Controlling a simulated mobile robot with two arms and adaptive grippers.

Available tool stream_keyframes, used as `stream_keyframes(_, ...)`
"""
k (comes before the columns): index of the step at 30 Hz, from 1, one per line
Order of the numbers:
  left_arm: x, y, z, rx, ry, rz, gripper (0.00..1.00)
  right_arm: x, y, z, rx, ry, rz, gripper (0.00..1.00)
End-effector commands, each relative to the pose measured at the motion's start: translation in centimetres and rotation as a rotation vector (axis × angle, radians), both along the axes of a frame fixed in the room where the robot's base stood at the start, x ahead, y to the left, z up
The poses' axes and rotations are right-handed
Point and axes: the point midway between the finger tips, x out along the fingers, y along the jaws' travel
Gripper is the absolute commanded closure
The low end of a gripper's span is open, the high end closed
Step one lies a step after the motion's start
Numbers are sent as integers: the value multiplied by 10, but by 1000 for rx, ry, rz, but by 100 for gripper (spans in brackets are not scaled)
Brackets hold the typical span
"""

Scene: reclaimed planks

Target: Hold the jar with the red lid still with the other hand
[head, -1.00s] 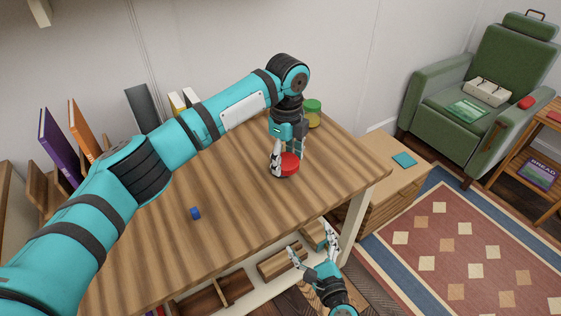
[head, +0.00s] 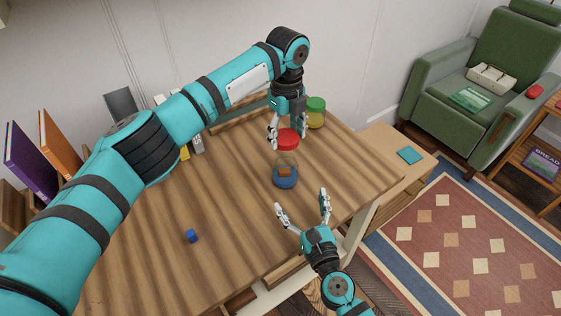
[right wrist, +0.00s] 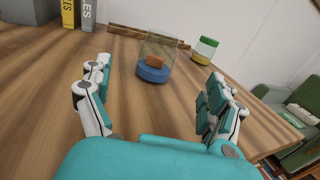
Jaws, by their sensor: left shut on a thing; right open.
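The jar (head: 287,157) is clear glass with a blue base and a brown block inside. It stands upright on the plank table and also shows in the right wrist view (right wrist: 158,50), with no lid on it there. My left gripper (head: 287,135) is shut on the red lid (head: 287,139), held above the jar, seemingly apart from it. My right gripper (head: 303,199) is open and empty at the table's near edge. Its fingers point at the jar, which stands beyond the fingertips, between them in the right wrist view, untouched.
A jar with a green lid (head: 316,113) stands behind, to the right. Books stand at the back left. The wood between my right gripper and the jar is clear.

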Motion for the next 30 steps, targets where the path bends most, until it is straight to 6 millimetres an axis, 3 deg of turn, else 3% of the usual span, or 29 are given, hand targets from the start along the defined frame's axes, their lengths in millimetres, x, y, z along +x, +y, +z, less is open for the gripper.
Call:
stream_keyframes(14,0,0,0,0,0,-2,53,6,2,0,2,0,-1,9)
stream_keyframes(30,0,0,0,0,0,-2,53,93,30,1,0,-2,0,9)
